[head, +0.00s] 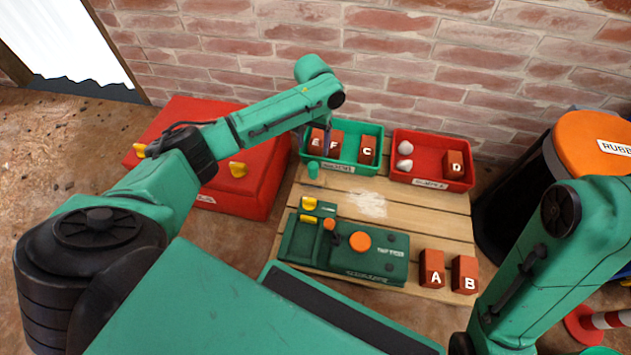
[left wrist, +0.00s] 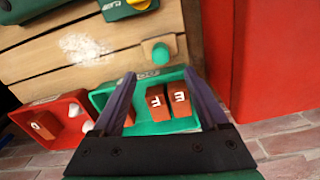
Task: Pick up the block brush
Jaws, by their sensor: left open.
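A small green round-topped piece (head: 313,169) stands on the wooden pallet at the front edge of the green tray. It also shows in the left wrist view (left wrist: 160,52), beyond the fingertips; I cannot tell for certain whether it is the block brush. My left gripper (left wrist: 160,74) is open, with its two dark fingers apart and nothing between them. In the head view it points down over the green tray (head: 343,169), partly hiding the blocks there. Brick blocks E (left wrist: 180,99) and F (left wrist: 157,103) lie in that tray. My right gripper is out of view.
A red tray (head: 432,183) holds block D (head: 454,163) and two pale lumps. A green test machine (head: 345,255) and blocks A (head: 431,268) and B (head: 464,274) stand on the pallet (head: 425,215). A red case (head: 245,190) is left; a brick wall is behind.

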